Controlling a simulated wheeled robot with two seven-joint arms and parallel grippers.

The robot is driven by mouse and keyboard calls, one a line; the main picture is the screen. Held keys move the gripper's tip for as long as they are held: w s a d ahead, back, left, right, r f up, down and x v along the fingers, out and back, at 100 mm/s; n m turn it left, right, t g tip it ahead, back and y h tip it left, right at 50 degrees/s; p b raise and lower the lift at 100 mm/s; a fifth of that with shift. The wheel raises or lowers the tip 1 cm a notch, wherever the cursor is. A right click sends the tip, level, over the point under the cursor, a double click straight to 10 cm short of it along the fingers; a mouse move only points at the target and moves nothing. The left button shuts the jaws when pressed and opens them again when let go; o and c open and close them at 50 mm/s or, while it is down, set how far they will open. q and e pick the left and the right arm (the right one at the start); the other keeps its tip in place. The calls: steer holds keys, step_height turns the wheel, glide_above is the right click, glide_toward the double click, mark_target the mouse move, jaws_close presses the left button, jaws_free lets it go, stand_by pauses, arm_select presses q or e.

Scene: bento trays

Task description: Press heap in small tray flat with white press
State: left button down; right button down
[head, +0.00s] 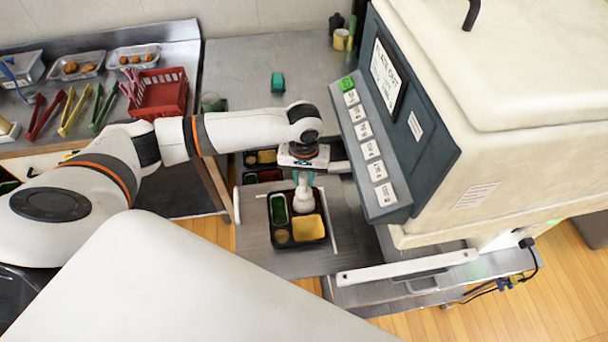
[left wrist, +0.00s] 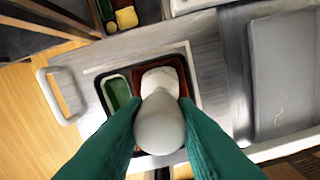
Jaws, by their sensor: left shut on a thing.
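The small black tray (head: 269,231) lies on the metal shelf in front of the machine. It has a green compartment (head: 278,209), a yellow one (head: 308,228) and a small brownish one (head: 282,237). My left gripper (head: 304,178) points down over its far right compartment, shut on the white press (head: 303,201). In the left wrist view, the teal fingers are on either side of the press's rounded handle (left wrist: 160,128). A pale shape (left wrist: 160,79) shows beyond it in a red-brown compartment; I cannot tell whether it is the press's foot or the heap. Contact below is hidden.
The cream machine (head: 500,130) with its button panel stands close to the right of my left arm. Another filled tray (head: 262,177) lies behind the small tray. A red basket (head: 160,95), several tongs (head: 72,112) and food trays (head: 77,66) are on the left counter.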

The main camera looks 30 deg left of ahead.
arm_select(q)
steer(key=shift+f, duration=0.45)
steer(key=shift+f, duration=0.45)
steer(key=shift+f+p, duration=0.15)
steer(key=shift+p, duration=0.3)
stand_by(1.6)
steer(key=shift+f, duration=0.15)
stand_by(0.6)
steer(key=shift+f+p, duration=0.6)
steer(key=shift+p, duration=1.2)
stand_by(2.5)
